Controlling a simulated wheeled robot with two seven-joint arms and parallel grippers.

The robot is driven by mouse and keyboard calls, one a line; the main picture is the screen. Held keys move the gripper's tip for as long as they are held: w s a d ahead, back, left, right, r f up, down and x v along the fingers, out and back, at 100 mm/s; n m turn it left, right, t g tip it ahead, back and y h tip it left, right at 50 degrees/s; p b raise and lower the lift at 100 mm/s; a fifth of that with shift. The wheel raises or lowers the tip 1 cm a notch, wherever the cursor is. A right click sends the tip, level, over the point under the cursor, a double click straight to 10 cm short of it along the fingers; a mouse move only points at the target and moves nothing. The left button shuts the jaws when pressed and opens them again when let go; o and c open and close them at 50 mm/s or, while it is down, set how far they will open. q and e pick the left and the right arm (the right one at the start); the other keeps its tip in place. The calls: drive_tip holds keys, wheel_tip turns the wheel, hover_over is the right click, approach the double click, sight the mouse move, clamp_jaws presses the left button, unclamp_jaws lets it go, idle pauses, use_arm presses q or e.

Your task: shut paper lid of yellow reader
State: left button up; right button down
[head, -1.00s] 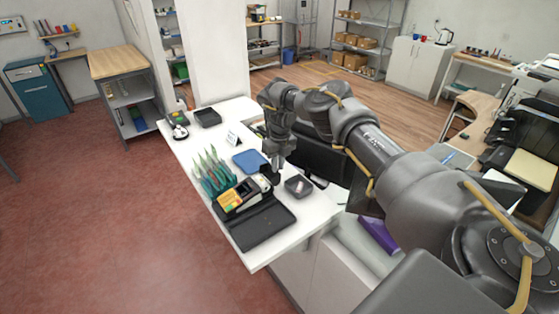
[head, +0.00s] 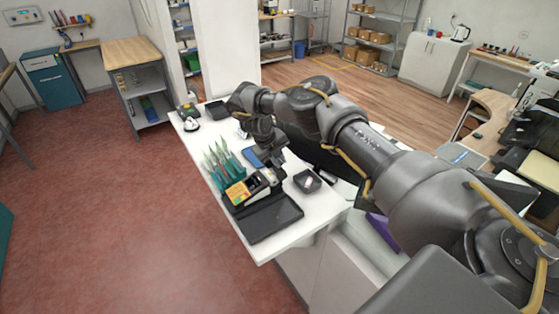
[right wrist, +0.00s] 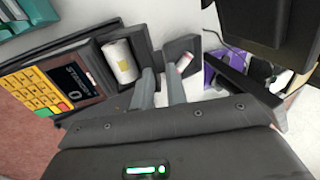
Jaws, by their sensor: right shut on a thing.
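The yellow reader (head: 238,193) stands on the white counter, with its yellow keypad (right wrist: 40,93) and dark screen at the left of the right wrist view. Its white paper roll (right wrist: 120,61) is exposed in the open bay. The dark paper lid (right wrist: 143,46) stands up at the bay's far side. My right gripper (right wrist: 162,80) is at that side of the reader, shut on the lid; the exact contact is hard to see. In the head view, my right gripper (head: 274,162) is just beyond the reader, partly hidden by its own wrist. My left gripper is out of view.
A small dark tray (head: 298,177) with a pale item stands right of the reader. A flat black case (head: 268,218) lies in front. A green rack (head: 222,168) stands behind left, with a blue pad (head: 253,157) beside it. Free counter shows at the front right edge.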

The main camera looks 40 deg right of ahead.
drive_tip(key=c, duration=1.5)
unclamp_jaws()
drive_tip(key=shift+o, duration=0.2)
drive_tip(key=shift+r, duration=0.1)
drive_tip(key=shift+a+r, duration=0.15)
drive_tip(key=shift+r, duration=0.1)
drive_tip(key=b+v, duration=0.1)
drive_tip(key=v, duration=0.9)
drive_tip(key=shift+b, duration=0.3)
